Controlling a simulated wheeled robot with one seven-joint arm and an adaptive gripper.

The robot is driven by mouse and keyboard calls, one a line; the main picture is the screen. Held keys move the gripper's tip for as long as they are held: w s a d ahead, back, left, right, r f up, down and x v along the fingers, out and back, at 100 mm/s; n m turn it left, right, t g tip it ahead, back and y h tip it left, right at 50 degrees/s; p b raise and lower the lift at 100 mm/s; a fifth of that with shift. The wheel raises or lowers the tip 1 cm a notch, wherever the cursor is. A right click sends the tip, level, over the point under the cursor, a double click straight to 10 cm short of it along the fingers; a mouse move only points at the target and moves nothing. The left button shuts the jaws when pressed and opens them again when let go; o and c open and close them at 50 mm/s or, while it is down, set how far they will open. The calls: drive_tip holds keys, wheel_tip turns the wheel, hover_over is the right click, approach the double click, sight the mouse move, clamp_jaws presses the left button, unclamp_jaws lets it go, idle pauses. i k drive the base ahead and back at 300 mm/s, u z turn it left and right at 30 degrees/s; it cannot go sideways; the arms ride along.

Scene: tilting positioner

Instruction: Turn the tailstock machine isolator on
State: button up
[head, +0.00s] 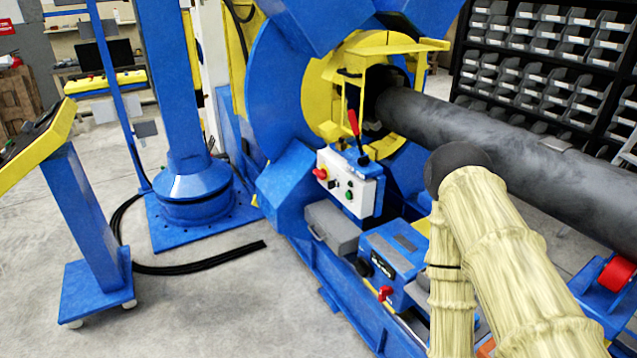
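A white control box (347,182) is fixed to the blue machine below the yellow chuck. Its left side carries a red rotary knob on a yellow plate (320,173), which looks like an isolator; its exact angle is too small to read. Green and dark buttons sit to the right of it. Lower down, a blue box (395,262) has a black knob and a red knob (385,293) on its front. I cannot tell from the picture which is the tailstock isolator. My arm in its cream sleeve fills the lower right; my gripper is out of view.
A red-handled lever (353,122) rises behind the white box. A grey case (332,227) lies below it. A thick dark pipe (500,145) runs right from the chuck. A blue pedestal console (82,215) stands left; grey floor between is mostly clear, with black cables (190,266).

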sight(321, 174)
drive_tip(key=u, duration=1.7)
drive_tip(key=i, duration=2.65)
drive_tip(key=z, duration=1.35)
drive_tip(key=i, duration=0.6)
drive_tip(key=z, duration=0.7)
